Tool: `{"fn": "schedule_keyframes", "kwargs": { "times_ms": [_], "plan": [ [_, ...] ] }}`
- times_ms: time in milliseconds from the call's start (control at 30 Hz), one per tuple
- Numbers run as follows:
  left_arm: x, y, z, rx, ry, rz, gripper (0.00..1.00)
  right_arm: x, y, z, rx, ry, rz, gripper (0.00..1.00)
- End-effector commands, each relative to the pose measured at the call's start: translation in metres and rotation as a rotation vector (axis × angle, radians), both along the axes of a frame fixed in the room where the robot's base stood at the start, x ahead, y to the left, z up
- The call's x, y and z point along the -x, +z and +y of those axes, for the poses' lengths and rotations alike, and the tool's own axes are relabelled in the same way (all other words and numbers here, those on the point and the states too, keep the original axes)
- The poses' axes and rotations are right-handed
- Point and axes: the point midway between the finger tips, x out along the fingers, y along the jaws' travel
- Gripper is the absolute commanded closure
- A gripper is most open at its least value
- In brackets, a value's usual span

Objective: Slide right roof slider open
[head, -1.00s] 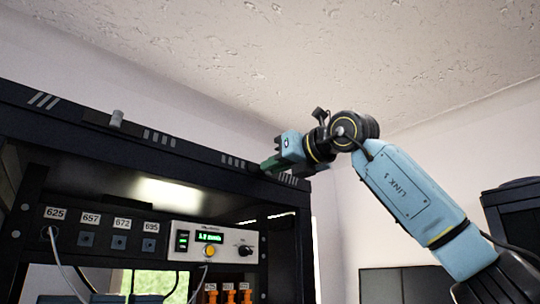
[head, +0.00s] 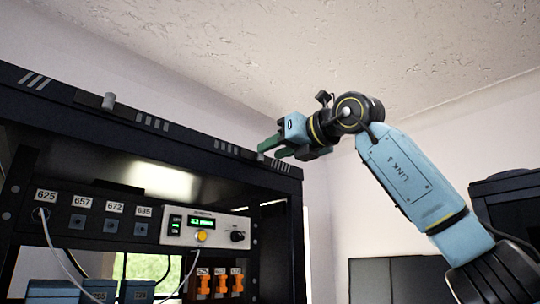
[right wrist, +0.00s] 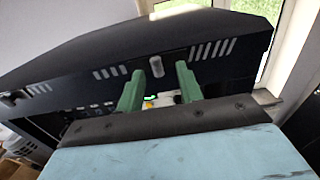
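The black roof rail of the rack runs along the top. The right roof slider (head: 262,157) shows as a small pale knob on the rail, between striped vent marks. My right gripper (head: 270,150) is at this knob, with green fingers along the rail edge. In the right wrist view my right gripper (right wrist: 160,85) has its two green fingers apart. The left roof slider knob (head: 109,101) stands further left. My left gripper is not in view.
Below the roof is a panel with numbered sockets (head: 80,222) and a white controller (head: 205,228) with a green display. Orange connectors (head: 220,284) and blue boxes (head: 55,292) sit lower. Space above the rack is free up to the ceiling.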

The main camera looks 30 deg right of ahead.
Motion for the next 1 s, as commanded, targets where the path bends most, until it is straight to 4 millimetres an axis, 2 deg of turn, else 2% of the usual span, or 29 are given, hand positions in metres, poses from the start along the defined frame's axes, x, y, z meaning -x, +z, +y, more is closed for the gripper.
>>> {"fn": "schedule_keyframes", "kwargs": {
  "times_ms": [100, 300, 500, 667, 1000],
  "plan": [
    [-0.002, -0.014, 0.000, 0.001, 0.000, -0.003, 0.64, 0.028, -0.003, -0.005, -0.001, 0.001, -0.006, 0.64],
    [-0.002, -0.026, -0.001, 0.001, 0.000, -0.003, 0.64, 0.072, -0.002, -0.012, -0.001, -0.001, -0.005, 0.64],
    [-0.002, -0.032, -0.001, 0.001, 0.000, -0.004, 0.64, 0.101, -0.001, -0.017, 0.000, -0.001, -0.003, 0.64],
    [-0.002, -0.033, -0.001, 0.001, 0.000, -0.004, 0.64, 0.109, -0.001, -0.018, 0.000, -0.001, -0.001, 0.64],
    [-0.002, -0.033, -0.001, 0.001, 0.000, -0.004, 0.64, 0.109, 0.000, -0.018, -0.001, -0.001, -0.001, 0.64]
  ]
}}
